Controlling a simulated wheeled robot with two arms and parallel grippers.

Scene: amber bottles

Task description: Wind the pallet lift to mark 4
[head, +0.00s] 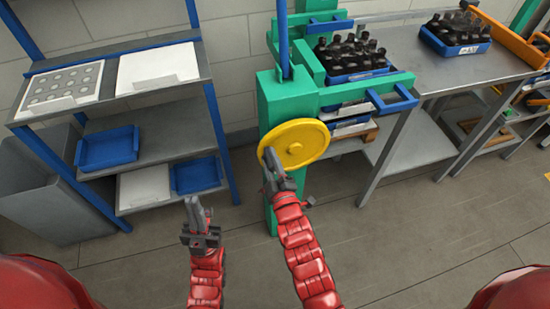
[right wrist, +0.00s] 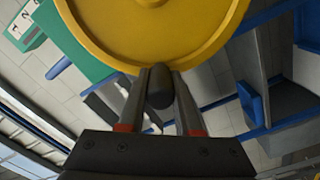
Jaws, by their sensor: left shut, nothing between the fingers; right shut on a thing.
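The pallet lift's green post (head: 285,105) stands in the middle of the head view and carries a yellow handwheel (head: 306,144). My right gripper (head: 271,160) is shut on the wheel's dark knob (right wrist: 159,88), at the wheel's left edge in the head view. The wheel (right wrist: 150,30) fills the top of the right wrist view. White number plates (right wrist: 28,30) show on the green post there; I cannot tell which mark the lift is at. A blue crate of dark bottles (head: 352,60) sits at the lift. My left gripper (head: 195,210) is shut and empty, low and left of the wheel.
A grey shelf rack (head: 110,95) with blue trays (head: 108,148) and white boards stands at left, beside a grey bin (head: 45,195). A metal table (head: 425,62) with another bottle crate (head: 455,34) stands at right. The floor in front is clear.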

